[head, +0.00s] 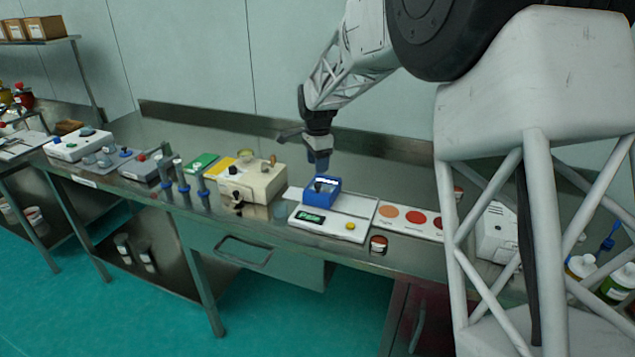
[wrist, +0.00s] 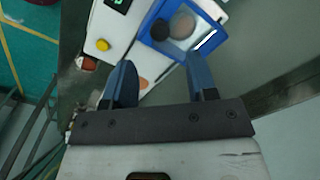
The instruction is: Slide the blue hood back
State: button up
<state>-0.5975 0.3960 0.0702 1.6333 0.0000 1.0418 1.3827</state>
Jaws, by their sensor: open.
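The blue hood (head: 321,192) sits on a white device (head: 334,219) with a green display and a yellow button. In the wrist view the blue hood (wrist: 163,18) has a clear top with a dark round knob (wrist: 160,30), and a round brownish disc shows through it. My gripper (head: 318,163) is above and just behind the hood in the head view, pointing down. In the wrist view its two blue fingers (wrist: 158,82) are spread apart with nothing between them, and the right fingertip is close to the hood's edge. Whether it touches cannot be told.
A white card with orange and red discs (head: 407,216) lies right of the device, with a small red-labelled jar (head: 378,244) in front. A beige machine (head: 252,182) stands to the left. The steel bench (head: 360,170) behind the device is clear up to its raised back edge.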

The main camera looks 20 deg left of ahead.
aim_at(318, 184)
jog(key=shift+f, duration=3.5)
grip_shut()
